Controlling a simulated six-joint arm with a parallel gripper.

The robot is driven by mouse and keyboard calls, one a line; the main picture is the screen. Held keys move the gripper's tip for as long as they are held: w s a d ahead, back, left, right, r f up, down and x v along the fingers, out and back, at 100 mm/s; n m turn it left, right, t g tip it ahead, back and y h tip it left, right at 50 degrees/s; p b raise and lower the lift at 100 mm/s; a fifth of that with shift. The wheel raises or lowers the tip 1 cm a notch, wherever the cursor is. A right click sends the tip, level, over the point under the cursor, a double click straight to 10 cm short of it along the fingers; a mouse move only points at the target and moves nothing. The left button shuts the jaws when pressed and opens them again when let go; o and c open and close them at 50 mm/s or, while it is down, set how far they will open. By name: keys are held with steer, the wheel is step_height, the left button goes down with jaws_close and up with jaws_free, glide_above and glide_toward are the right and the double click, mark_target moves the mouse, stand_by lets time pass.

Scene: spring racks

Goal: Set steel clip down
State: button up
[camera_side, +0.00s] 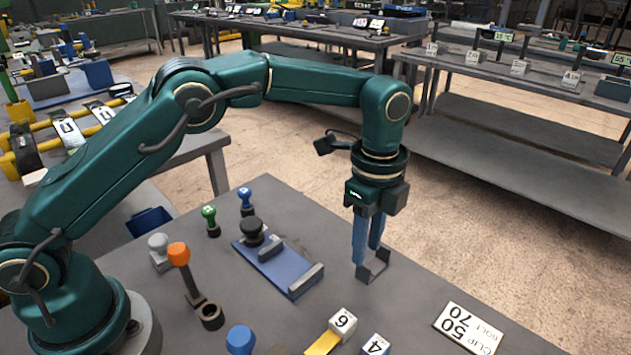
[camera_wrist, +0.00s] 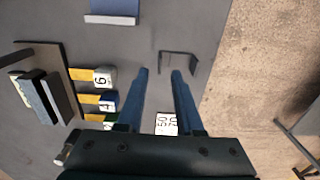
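The steel clip (camera_side: 377,268) is a small grey U-shaped bracket near the table's right edge in the side view, right at my fingertips. It also shows in the wrist view (camera_wrist: 180,53), just beyond the fingertips and offset to the right. My gripper (camera_side: 367,256) points straight down, its two blue fingers visibly apart. In the wrist view, my gripper (camera_wrist: 161,71) has an empty gap between the fingers. The right fingertip overlaps part of the clip in the picture; I cannot tell whether it touches. The clip appears to rest on the grey tabletop.
A blue fixture plate (camera_side: 262,262) with a black knob (camera_side: 252,231) lies left of the clip. Number blocks 6 (camera_side: 342,324) and 4 (camera_side: 375,346) stand in front. A printed card (camera_side: 468,328) lies at the right. An orange-topped handle (camera_side: 180,254) stands at the left.

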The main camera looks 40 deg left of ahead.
mark_target(364, 265)
step_height(364, 265, up, 3)
steer(key=shift+r, duration=0.1)
steer(key=shift+a+r, duration=0.15)
steer(key=shift+r, duration=0.45)
steer(key=s+a+r+n+t, duration=0.3)
steer(key=s+a+r+n, duration=0.4)
steer(key=r+n, duration=0.15)
steer(key=s+a+f+n+t, duration=0.1)
steer(key=s+a+n, duration=0.1)
steer(key=s+n, duration=0.2)
steer(key=s+a+f+n+t, duration=0.1)
steer(key=s+a+f+n, duration=0.1)
steer(key=s+n, duration=0.3)
steer(key=shift+s+a+f+t, duration=0.3)
steer(key=shift+s+a, duration=0.55)
steer(key=shift+s, duration=0.55)
steer(key=shift+n, duration=0.25)
